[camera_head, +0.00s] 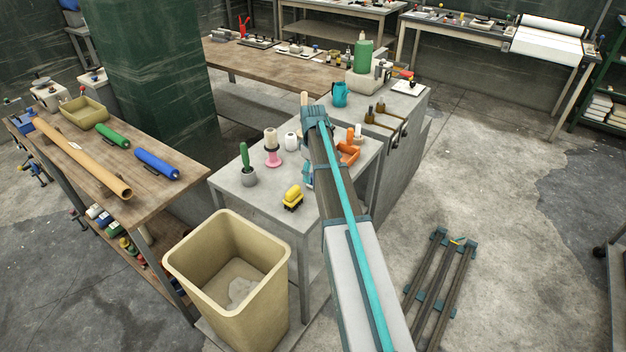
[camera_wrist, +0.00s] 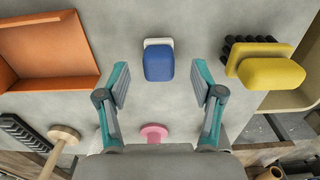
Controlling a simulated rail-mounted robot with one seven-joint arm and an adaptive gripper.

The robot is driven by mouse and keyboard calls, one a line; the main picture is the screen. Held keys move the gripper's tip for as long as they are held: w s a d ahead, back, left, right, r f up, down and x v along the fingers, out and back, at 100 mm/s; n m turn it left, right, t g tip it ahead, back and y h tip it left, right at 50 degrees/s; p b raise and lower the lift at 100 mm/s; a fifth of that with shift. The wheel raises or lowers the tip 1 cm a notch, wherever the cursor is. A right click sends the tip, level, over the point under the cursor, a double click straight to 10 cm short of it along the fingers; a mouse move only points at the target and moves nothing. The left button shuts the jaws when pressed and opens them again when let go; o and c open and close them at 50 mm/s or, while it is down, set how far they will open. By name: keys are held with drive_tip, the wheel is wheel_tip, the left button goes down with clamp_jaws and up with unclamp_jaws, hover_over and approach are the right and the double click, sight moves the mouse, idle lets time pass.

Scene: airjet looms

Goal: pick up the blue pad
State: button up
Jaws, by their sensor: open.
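The blue pad (camera_wrist: 158,64) shows near the top middle of the wrist view, lying on the grey table with a whitish part at its far edge. My gripper (camera_wrist: 160,84) is open and empty, with one teal finger to the left and one to the right of the pad, apart from it. In the head view a teal finger (camera_head: 308,174) shows beside my arm over the small grey table (camera_head: 236,188). The pad cannot be made out there; my arm covers that part of the table.
A yellow brush (camera_wrist: 270,72) with dark bristles lies right of the pad; an orange tray (camera_wrist: 50,80) is at left. A pink object (camera_wrist: 154,132) stands near the gripper base.

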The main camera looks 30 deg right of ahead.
drive_tip(key=shift+w+f+p, duration=0.1)
drive_tip(key=shift+f+p, duration=0.45)
drive_tip(key=shift+f, duration=1.25)
drive_tip(key=c, duration=1.1)
drive_tip(key=shift+r, duration=0.2)
drive_tip(key=shift+c, duration=0.2)
drive_tip(key=shift+r+b, duration=0.6)
drive_tip(key=shift+b, duration=0.05)
drive_tip(key=s+a+r+b, duration=0.5)
drive_tip(key=s+a+r, duration=0.2)
drive_tip(key=s+r, duration=0.4)
drive_tip(key=shift+s+r, duration=0.2)
drive_tip(key=shift+s, duration=0.3)
drive_tip(key=shift+a, duration=0.1)
